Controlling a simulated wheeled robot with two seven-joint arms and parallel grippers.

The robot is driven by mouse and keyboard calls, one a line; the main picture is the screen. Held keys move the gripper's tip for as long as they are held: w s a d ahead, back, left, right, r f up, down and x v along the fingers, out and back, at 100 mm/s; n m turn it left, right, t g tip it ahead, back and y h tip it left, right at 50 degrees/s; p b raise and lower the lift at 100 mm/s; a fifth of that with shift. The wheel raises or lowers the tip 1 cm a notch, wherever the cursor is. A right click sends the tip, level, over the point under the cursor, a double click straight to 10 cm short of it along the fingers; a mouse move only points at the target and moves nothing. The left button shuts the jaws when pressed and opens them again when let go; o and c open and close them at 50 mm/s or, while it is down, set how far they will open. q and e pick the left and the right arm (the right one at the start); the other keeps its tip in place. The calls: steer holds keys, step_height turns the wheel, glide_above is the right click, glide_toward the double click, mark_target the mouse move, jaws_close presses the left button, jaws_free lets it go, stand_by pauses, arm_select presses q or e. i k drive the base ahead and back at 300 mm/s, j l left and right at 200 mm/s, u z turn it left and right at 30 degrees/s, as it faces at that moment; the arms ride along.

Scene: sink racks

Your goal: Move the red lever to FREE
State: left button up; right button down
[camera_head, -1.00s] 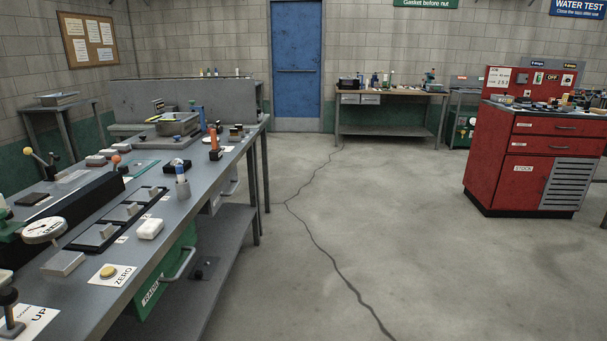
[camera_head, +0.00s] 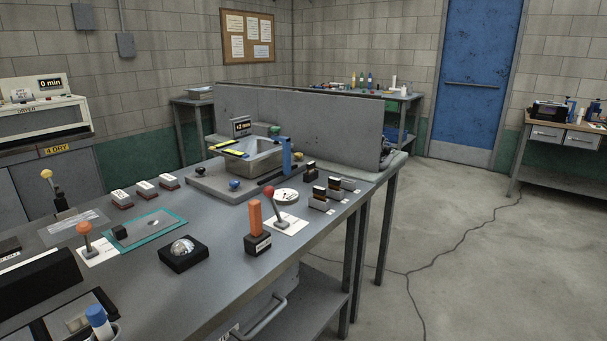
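A red-knobbed lever (camera_head: 274,207) stands on a white card (camera_head: 290,225) near the right edge of the long grey workbench. Its dark stem leans so that the knob is up and to the left of its base. The writing on the card is too small to read. A second lever with an orange-red knob (camera_head: 84,233) stands on another white card at the left of the bench. A yellow-knobbed lever (camera_head: 50,183) is behind it. Neither of my grippers shows in the view.
An orange block on a dark base (camera_head: 256,227) stands just left of the red lever. A black box with a clear dome (camera_head: 183,252), a teal-edged mat (camera_head: 148,230) and a metal basin (camera_head: 247,160) share the workbench (camera_head: 200,292).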

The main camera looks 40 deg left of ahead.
mark_target(268, 191)
steer(key=i+u, duration=0.15)
steer(key=i, duration=0.5)
steer(key=i+l+u, duration=0.2)
steer(key=i, duration=0.45)
